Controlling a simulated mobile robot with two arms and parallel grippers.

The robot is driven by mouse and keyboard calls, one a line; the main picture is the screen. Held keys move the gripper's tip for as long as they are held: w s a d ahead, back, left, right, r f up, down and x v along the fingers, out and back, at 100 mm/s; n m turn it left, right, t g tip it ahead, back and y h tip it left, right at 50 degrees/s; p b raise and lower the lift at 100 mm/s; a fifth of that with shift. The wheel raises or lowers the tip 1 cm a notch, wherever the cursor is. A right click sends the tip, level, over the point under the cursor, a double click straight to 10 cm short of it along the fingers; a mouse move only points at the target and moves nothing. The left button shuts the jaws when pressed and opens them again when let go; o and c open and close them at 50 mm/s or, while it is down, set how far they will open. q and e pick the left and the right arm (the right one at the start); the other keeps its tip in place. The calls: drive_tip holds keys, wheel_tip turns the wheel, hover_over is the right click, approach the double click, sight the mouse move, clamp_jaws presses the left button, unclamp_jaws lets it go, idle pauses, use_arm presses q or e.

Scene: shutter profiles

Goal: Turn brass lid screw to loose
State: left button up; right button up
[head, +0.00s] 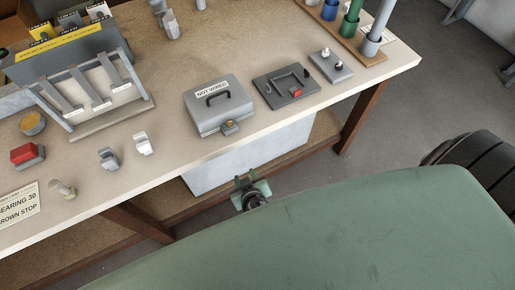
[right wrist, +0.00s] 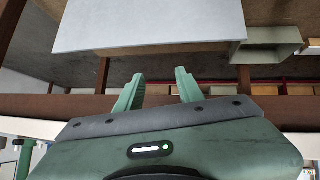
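A grey box (head: 219,112) with a black handle and a "NOT WIRED" label on its lid stands near the table's front edge in the head view. A small brass-coloured screw (head: 230,124) sits on a grey block at the box's front; its turn position is too small to tell. My right gripper (head: 251,182) is below and in front of the table edge, apart from the box and screw. In the right wrist view its two green fingers (right wrist: 160,92) are spread with nothing between them. The box is not seen there. My left gripper is not in view.
Right of the box lie a dark plate with a red piece (head: 287,88) and a small grey plate with knobs (head: 331,66). To the left stand small clamps (head: 108,158), a red block (head: 26,155) and a rack (head: 92,95). A white panel (head: 249,156) hangs below the table edge.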

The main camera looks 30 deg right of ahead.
drive_tip(key=s+d+f+g+b, duration=0.1)
drive_tip(key=s+f, duration=0.1)
drive_tip(key=f, duration=0.3)
drive_tip(key=s+f+n+g, duration=0.1)
drive_tip(key=s+f, duration=0.2)
drive_tip(key=f, duration=0.3)
drive_tip(key=shift+s+d+f+g+y+b, duration=0.15)
drive_tip(key=shift+d+g+y+b, duration=0.15)
drive_tip(key=shift+d+y+b, duration=0.1)
